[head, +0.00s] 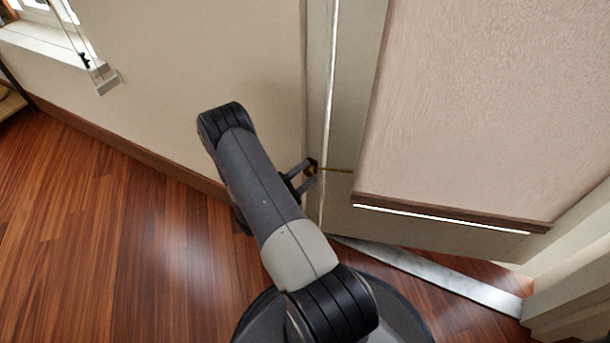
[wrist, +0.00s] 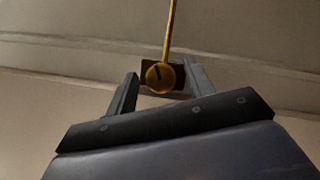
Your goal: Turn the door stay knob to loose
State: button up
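The door stay knob (wrist: 160,77) is a round brass knob with a dark pointer mark, on a dark plate (wrist: 149,66) in the wrist view. A thin brass rod (wrist: 171,25) runs up from it. My gripper (wrist: 161,71) is open, one finger on each side of the knob, with small gaps showing. In the head view my gripper (head: 311,174) is at the door's edge. The small brass knob (head: 312,166) there is partly hidden by the fingers, and the rod (head: 335,170) runs right toward the door.
The door (head: 355,120) with a large beige panel (head: 480,100) fills the right. A pale wall (head: 190,60) with a baseboard (head: 130,150) is behind my arm. A metal threshold strip (head: 440,275) crosses the floor. The wooden floor (head: 110,230) at left is clear.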

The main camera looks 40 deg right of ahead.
jog(key=c, duration=0.9)
jog(key=shift+f+n+b, duration=0.15)
jog(key=shift+n+b, duration=0.15)
jog(key=shift+b, duration=0.05)
jog(key=shift+n, duration=0.5)
jog(key=o, duration=1)
jog(key=shift+c, duration=0.2)
jog(key=a+f, duration=0.2)
jog(key=a, duration=0.8)
jog(key=shift+s+a+p, duration=0.25)
jog(key=shift+a+p, duration=0.05)
jog(key=shift+p, duration=0.15)
